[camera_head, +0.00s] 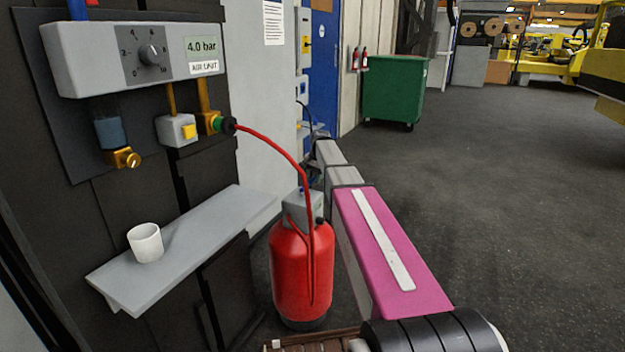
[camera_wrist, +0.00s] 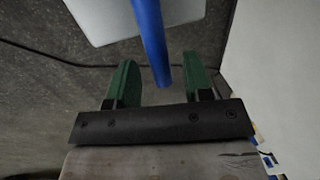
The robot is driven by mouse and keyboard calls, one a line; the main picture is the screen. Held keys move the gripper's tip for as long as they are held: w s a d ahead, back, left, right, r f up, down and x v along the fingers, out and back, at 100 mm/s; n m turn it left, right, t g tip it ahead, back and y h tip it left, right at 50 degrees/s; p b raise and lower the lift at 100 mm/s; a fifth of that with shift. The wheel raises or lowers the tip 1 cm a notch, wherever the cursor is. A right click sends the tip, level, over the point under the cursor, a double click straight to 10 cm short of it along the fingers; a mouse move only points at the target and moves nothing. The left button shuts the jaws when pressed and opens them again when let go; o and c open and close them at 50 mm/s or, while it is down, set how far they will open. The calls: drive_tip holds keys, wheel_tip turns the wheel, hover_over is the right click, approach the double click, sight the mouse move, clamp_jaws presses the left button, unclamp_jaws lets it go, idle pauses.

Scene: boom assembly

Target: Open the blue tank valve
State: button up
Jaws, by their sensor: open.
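The red tank (camera_head: 302,270) stands on the floor beside the panel, with a grey head (camera_head: 303,206) on top. A small blue part (camera_head: 303,190), which looks like the tank valve, shows on the head, partly hidden by the red hose. In the wrist view my gripper (camera_wrist: 160,65) is open, with its two green fingers apart. A blue bar (camera_wrist: 152,40) reaches down into the gap between them; I cannot tell whether it touches either finger or is the valve. In the head view my gripper cannot be made out at the far end of my arm.
A red hose (camera_head: 270,142) runs from the regulator panel (camera_head: 130,55) to the tank. A white cup (camera_head: 145,243) stands on the grey shelf (camera_head: 195,235). A green bin (camera_head: 395,90) stands farther back. The floor at right is clear.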

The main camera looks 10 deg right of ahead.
drive_tip(key=shift+f, duration=0.35)
clamp_jaws()
